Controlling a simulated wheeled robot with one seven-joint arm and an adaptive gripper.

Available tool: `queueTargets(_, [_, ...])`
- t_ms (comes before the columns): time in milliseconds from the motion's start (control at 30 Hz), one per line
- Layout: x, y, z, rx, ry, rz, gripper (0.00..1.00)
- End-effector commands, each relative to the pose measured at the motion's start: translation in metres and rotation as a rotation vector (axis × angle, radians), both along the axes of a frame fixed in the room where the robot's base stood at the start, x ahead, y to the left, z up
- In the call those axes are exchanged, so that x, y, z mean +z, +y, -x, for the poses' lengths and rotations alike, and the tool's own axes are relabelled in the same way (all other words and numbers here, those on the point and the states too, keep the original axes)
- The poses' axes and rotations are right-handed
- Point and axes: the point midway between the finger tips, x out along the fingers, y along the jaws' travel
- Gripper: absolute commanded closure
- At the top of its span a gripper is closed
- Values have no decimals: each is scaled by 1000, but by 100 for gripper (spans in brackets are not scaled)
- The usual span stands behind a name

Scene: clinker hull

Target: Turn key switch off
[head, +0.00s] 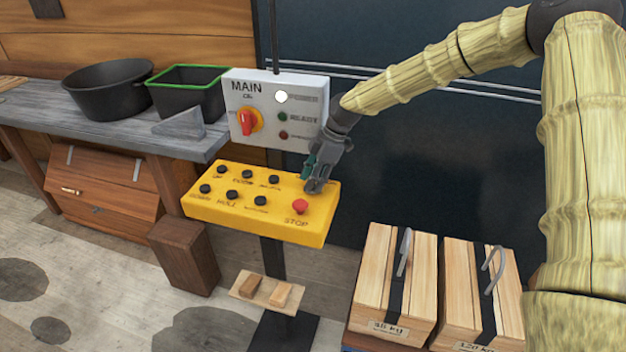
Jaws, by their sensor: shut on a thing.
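The yellow control panel (225,210) stands on a post and carries several black buttons and a red STOP button (300,206). My gripper (314,186) is at the panel's upper right corner, above and right of the STOP button. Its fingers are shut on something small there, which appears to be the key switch. The fingers hide the key switch, so its turn position cannot be seen. A label beside the fingers is partly covered.
A grey MAIN box (262,88) with a red rotary switch (247,122) and lamps stands behind the panel. A workbench (150,140) with a black tub (108,88) and green-rimmed bin (190,105) is left. Wooden crates (392,285) stand at lower right.

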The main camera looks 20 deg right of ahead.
Motion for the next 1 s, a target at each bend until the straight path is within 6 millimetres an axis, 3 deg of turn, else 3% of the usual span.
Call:
queueTargets(400, [0,0,0,8,-1,0,87])
queueTargets(433, [0,0,0,8,-1,0,61])
queueTargets(533, [0,0,0,7,-1,0,43])
queueTargets(567, [0,0,0,7,-1,0,41])
queueTargets(1000, [8,-3,0,6,-1,0,41])
